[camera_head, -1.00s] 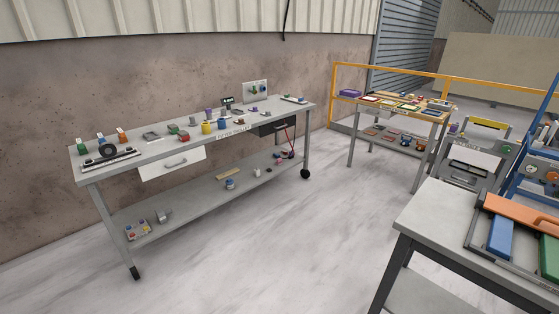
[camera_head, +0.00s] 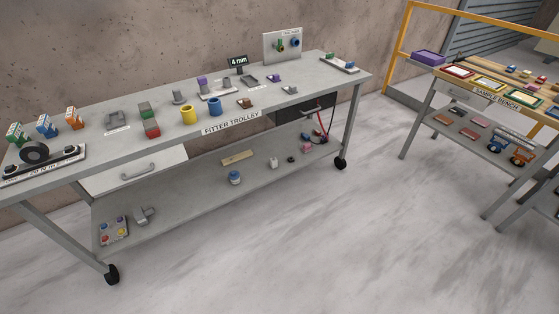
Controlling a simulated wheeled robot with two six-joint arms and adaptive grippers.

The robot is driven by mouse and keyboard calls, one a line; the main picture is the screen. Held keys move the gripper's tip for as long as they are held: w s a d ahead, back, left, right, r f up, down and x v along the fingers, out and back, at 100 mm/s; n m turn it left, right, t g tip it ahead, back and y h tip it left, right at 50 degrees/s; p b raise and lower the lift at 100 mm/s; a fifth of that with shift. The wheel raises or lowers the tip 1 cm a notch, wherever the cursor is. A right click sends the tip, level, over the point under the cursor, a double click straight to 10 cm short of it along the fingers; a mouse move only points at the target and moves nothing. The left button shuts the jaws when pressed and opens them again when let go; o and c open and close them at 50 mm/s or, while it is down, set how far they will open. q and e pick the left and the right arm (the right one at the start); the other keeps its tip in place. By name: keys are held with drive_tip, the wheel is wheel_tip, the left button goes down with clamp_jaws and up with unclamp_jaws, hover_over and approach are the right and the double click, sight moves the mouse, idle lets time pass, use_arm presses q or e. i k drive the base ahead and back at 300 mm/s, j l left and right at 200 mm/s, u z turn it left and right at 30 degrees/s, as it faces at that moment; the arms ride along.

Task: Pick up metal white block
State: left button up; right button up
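The fitter trolley (camera_head: 80,165) stands ahead, with many small parts on its top and lower shelf. I cannot tell which piece is the metal white block. A small whitish piece (camera_head: 273,162) sits on the lower shelf, right of a blue-and-white round container (camera_head: 235,178). Grey metal-looking pieces on the top include a low grey part (camera_head: 117,118) at the left and an upright grey piece (camera_head: 179,96) near the middle. Neither of my grippers is in view.
Yellow (camera_head: 188,115) and blue (camera_head: 214,107) cylinders stand near the trolley's front edge. A white drawer front (camera_head: 135,171) is below the top. The floor in front is clear.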

sight(274, 162)
drive_tip(key=i+u, duration=0.1)
drive_tip(key=i, duration=0.75)
drive_tip(key=i+u, duration=0.1)
drive_tip(key=i, duration=0.75)
drive_tip(key=i+l+u, duration=0.15)
drive_tip(key=i, duration=0.7)
